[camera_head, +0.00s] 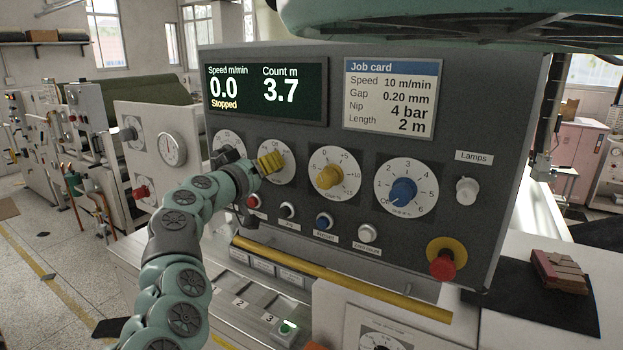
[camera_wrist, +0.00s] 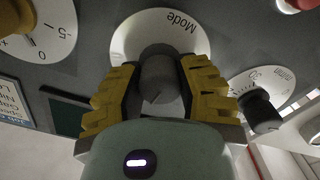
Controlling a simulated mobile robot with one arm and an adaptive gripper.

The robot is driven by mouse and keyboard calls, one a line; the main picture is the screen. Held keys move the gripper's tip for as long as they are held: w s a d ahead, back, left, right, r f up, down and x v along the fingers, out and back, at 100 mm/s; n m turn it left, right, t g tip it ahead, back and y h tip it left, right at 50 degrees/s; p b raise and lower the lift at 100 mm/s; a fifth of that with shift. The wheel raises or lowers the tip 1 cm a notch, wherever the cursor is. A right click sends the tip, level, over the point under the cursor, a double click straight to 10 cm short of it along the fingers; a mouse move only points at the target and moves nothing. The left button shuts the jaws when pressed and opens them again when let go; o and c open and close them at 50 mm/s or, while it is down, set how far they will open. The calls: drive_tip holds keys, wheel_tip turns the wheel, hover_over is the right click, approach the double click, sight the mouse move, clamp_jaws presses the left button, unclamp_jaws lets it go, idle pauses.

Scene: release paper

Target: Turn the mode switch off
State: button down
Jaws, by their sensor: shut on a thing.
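The mode switch is a dark grey knob (camera_wrist: 158,75) in the middle of the wrist view, on a white dial marked "Mode" (camera_wrist: 185,22). My gripper (camera_wrist: 155,92) has its yellow ridged fingers on both sides of the knob and is shut on it. In the head view, my gripper (camera_head: 262,163) reaches the panel from the left and covers the knob. Only part of the mode dial (camera_head: 287,170) shows there, so I cannot read the knob's setting.
The grey panel carries a yellow knob (camera_head: 328,177), a blue knob (camera_head: 402,191), a black knob (camera_wrist: 262,112) close beside the mode dial, and a red stop button (camera_head: 442,266). Small buttons sit in a row below. The display (camera_head: 265,90) reads 0.0, "Stopped", 3.7.

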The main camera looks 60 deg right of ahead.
drive_tip(key=shift+w+a, duration=0.1)
drive_tip(key=shift+w, duration=0.05)
drive_tip(key=c, duration=0.9)
unclamp_jaws()
drive_tip(key=o, duration=0.3)
drive_tip(key=shift+o, duration=0.2)
drive_tip(key=shift+r, duration=0.1)
drive_tip(key=shift+s+a, duration=0.25)
drive_tip(key=shift+a, duration=0.2)
drive_tip(key=a, duration=1.1)
drive_tip(key=shift+s, duration=0.3)
